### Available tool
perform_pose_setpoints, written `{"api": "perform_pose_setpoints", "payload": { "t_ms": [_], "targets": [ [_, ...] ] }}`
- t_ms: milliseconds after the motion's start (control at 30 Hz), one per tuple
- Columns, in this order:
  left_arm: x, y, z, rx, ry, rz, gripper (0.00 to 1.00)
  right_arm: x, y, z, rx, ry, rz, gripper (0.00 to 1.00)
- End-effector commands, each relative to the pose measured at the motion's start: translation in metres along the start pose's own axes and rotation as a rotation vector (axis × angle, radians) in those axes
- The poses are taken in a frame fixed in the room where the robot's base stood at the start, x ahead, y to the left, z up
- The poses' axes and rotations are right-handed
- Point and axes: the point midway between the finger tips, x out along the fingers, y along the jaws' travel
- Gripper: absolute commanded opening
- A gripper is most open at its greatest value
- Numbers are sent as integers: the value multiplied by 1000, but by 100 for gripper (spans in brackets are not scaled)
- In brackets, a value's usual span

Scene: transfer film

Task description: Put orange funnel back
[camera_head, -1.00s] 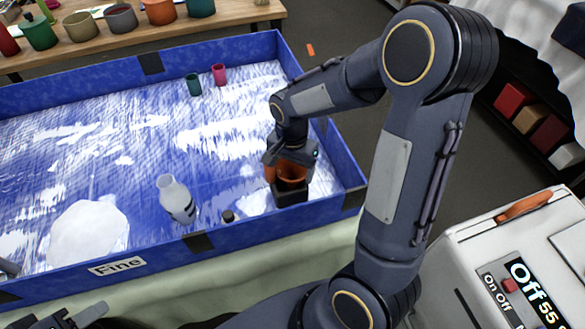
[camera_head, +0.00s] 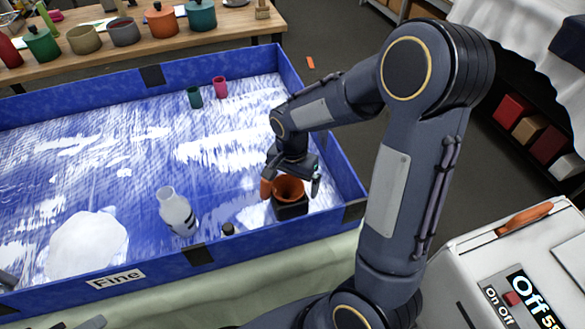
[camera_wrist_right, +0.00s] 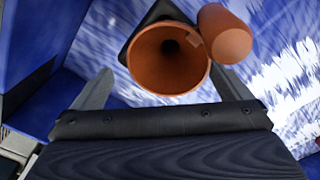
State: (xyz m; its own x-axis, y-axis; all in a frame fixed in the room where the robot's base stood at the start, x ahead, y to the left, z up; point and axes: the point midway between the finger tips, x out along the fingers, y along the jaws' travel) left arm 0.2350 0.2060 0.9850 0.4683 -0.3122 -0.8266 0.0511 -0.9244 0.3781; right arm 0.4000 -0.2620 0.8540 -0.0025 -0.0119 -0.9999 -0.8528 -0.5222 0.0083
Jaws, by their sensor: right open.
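The orange funnel (camera_head: 288,187) sits mouth up in a black block-like holder (camera_head: 291,208) near the blue tray's right front corner. In the right wrist view the funnel (camera_wrist_right: 165,60) shows its round mouth and dark hole, and the holder (camera_wrist_right: 150,15) shows behind it. My right gripper (camera_wrist_right: 163,90) is open, its fingers spread to either side of the funnel's near rim; no grip on it is visible. It also shows in the head view (camera_head: 291,187). Only a grey tip, probably of my left gripper (camera_head: 92,323), shows at the bottom left edge.
An orange cup (camera_wrist_right: 225,35) stands right beside the funnel. In the tray (camera_head: 215,254) are a white bottle (camera_head: 176,210), a small dark-topped item (camera_head: 228,229), a white mound (camera_head: 88,245), and green and pink cups (camera_head: 220,87). A white machine (camera_head: 500,270) stands at right.

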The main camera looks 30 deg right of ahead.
Motion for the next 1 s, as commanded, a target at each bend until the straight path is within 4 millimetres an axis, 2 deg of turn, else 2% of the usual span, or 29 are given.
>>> {"api": "perform_pose_setpoints", "payload": {
  "t_ms": [400, 533, 700, 767, 867, 1000],
  "targets": [
    [-6, 3, -3, 0, 0, 0, 46, -85, -1, 0, -1, 3, -7, 97],
    [-8, 4, -4, 0, 0, 0, 46, -104, -1, 0, -1, 2, -5, 97],
    [-8, 4, -4, 0, 0, 0, 46, -118, 2, 1, -10, -3, -13, 97],
    [-8, 4, -4, 0, 0, 0, 46, -123, 9, 6, -40, -13, -39, 97],
    [-8, 4, -4, 0, 0, 0, 46, -134, 29, 21, -146, -37, -130, 97],
    [-8, 4, -4, 0, 0, 0, 46, -147, 66, 59, -380, -20, -315, 97]
  ]
}}
